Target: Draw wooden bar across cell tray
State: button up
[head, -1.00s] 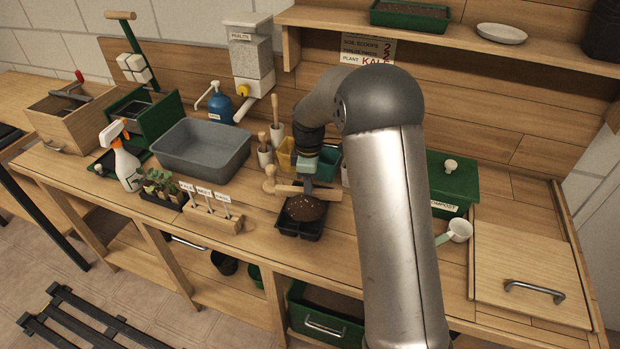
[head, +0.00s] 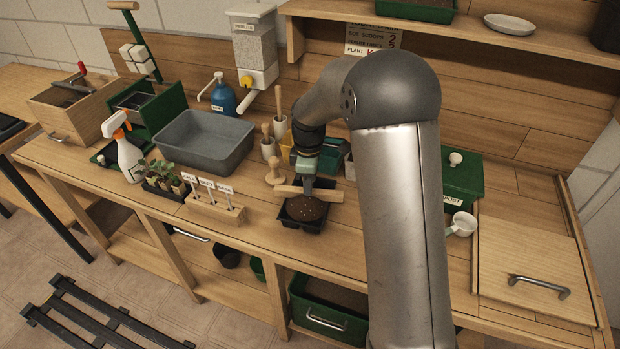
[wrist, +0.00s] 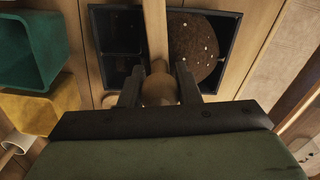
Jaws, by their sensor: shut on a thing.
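The black cell tray (head: 318,222) sits on the bench with a brown, white-specked soil mound (head: 306,208) heaped on it. In the wrist view the mound (wrist: 203,42) covers the right part of the tray, and the cells at left (wrist: 122,62) look dark and low. The wooden bar (head: 324,194) crosses over the tray on the back side of the mound; in the wrist view it runs lengthwise (wrist: 157,30) along the mound's left edge. My gripper (wrist: 158,88) is shut on the bar's wooden grip. I cannot tell whether the bar touches the rim.
Behind the tray are a wooden tamper (head: 274,172), a teal pot (head: 330,160) and a yellow pot (wrist: 38,108). A wooden label holder (head: 215,210) and seedlings (head: 165,180) stand to the left. A white scoop (head: 462,223) lies right. Bench in front is clear.

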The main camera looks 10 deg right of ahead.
aim_at(301, 218)
jog(key=shift+s+a, duration=0.3)
jog(key=shift+s, duration=0.25)
jog(key=shift+s, duration=0.1)
jog(key=shift+s+a+r+b, duration=0.1)
jog(key=shift+s+a+b, duration=0.25)
jog(key=shift+s, duration=0.45)
jog(key=shift+a, duration=0.1)
jog(key=shift+s+a+f+b, duration=0.15)
jog(key=shift+s+a+b, duration=0.25)
jog(key=shift+s, duration=0.6)
jog(key=shift+s+a+f+b, duration=0.2)
jog(key=shift+s+a, duration=0.3)
jog(key=shift+s, duration=0.45)
notch_tip(301, 218, up, 7)
jog(key=p, duration=0.5)
jog(key=shift+r, duration=0.2)
jog(key=shift+w+f, duration=0.1)
